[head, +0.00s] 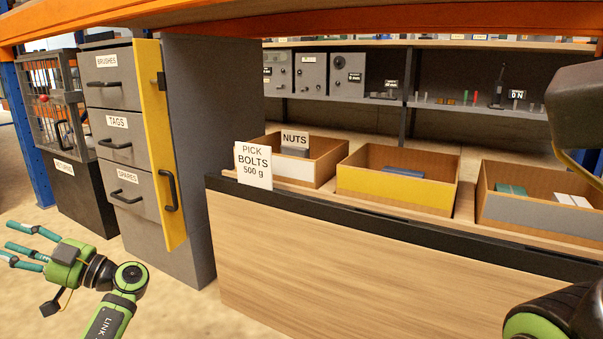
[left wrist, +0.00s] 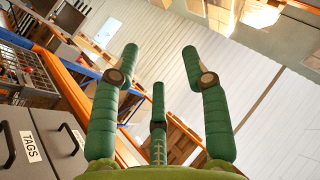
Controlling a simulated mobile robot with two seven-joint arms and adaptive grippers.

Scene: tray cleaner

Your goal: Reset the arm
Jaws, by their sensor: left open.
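My left gripper (head: 30,246) is at the lower left of the head view, green with teal fingers pointing left. It is open and empty, in front of the drawer cabinet and clear of it. In the left wrist view its fingers (left wrist: 160,68) are spread with nothing between them. My left arm comes in from the bottom, bent at a dark joint. Parts of my right arm show at the right edge of the head view, but its gripper is not visible.
A grey drawer cabinet (head: 122,152) with a yellow handled panel (head: 163,140) stands left. A wooden counter (head: 370,270) holds a nuts bin (head: 322,160), a yellow-fronted bin (head: 394,190) and a grey-fronted bin (head: 540,215). A black returns box (head: 75,190) stands far left. Floor around my left gripper is free.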

